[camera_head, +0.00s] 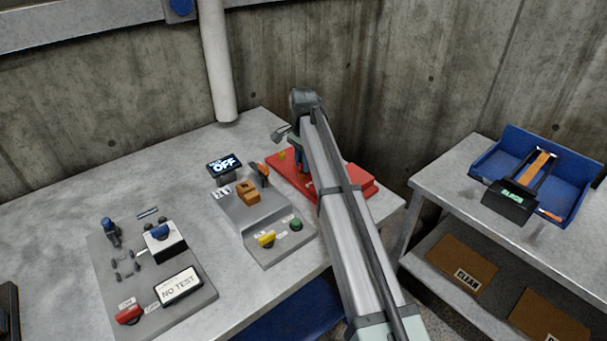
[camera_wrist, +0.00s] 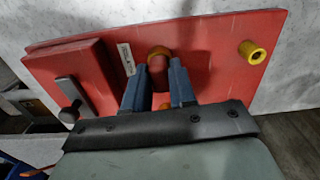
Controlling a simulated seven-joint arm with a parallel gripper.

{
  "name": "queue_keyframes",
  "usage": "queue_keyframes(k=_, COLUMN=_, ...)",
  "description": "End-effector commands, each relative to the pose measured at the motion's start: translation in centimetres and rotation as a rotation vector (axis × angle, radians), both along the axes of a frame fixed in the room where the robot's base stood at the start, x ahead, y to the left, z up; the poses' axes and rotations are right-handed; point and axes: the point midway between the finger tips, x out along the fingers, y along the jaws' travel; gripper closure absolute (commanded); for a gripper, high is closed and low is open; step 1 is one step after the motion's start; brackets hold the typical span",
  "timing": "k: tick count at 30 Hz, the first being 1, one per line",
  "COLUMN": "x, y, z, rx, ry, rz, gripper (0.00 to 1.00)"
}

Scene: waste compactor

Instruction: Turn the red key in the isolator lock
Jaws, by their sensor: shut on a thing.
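A red isolator board (camera_head: 360,182) lies at the right end of the grey bench, partly hidden behind my arm. It fills much of the wrist view (camera_wrist: 220,40). My gripper (camera_wrist: 159,66) is over the middle of the board, with its two blue fingers shut around a red rounded piece (camera_wrist: 158,54), which looks like the red key. Its lower part and the lock under it are hidden by the fingers. In the head view my gripper (camera_head: 300,160) is mostly hidden by the arm. A small white label (camera_wrist: 126,59) sits just left of the fingers.
A yellow ring (camera_wrist: 252,52) stands at the board's right, and a raised red block with a grey lever (camera_wrist: 68,92) at its left. A grey control console (camera_head: 240,215) stands left of the board. A second table (camera_head: 430,185) holds a blue bin (camera_head: 510,140).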

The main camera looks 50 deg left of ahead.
Motion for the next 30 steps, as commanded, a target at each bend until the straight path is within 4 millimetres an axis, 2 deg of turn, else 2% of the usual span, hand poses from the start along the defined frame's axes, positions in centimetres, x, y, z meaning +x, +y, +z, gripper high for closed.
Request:
queue_keyframes(k=23, x=-0.17, y=-0.11, z=-0.32, rx=-0.003, ry=0.004, rz=-0.022, gripper=0.99)
queue_keyframes(k=24, x=-0.17, y=-0.11, z=-0.32, rx=-0.003, ry=0.004, rz=-0.022, gripper=0.73)
queue_keyframes(k=30, x=-0.10, y=-0.07, z=-0.22, rx=-0.002, ry=0.002, rz=-0.022, gripper=0.54)
